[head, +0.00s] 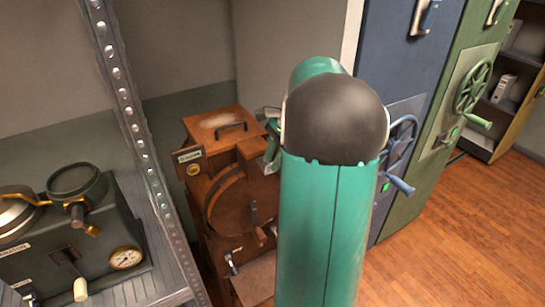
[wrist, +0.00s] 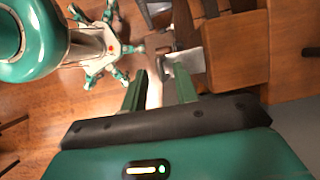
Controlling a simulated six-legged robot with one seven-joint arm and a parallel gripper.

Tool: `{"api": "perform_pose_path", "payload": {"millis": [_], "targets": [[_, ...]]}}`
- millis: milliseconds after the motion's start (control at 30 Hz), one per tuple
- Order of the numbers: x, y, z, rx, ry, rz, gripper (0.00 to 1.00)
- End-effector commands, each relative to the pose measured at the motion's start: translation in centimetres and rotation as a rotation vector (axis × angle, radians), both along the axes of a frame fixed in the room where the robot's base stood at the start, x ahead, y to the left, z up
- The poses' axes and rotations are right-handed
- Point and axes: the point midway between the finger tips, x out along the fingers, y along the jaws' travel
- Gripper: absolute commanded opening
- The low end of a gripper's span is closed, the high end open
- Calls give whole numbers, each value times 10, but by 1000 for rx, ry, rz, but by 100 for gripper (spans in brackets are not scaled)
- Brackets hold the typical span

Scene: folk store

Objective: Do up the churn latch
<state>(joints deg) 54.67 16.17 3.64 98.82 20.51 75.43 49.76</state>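The churn (head: 205,212) is a brown wooden box with a round front and a lid handle, left of my arm in the head view. Its wooden side also fills the right of the wrist view (wrist: 238,50). My gripper (wrist: 159,88) has its two green fingers apart beside the churn. A grey metal plate (wrist: 188,62), perhaps part of the latch, is just beyond the right finger. A pale strip shows between the fingers; I cannot tell whether it is the latch or whether anything touches it. In the head view my arm hides most of the gripper and the churn's right side.
A metal shelf with a perforated post (head: 135,125) stands at the left, holding a dark machine with a gauge (head: 125,257). Blue (head: 400,60) and green (head: 440,150) cabinets with handwheels stand at the right. The wooden floor (head: 480,225) at the right is clear.

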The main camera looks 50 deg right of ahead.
Motion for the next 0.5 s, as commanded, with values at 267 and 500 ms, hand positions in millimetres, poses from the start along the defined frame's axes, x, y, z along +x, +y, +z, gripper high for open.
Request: {"api": "perform_pose_path", "payload": {"millis": [267,500], "targets": [[3,1,0,0,0,2,0],[2,2,0,0,-3,2,0]]}}
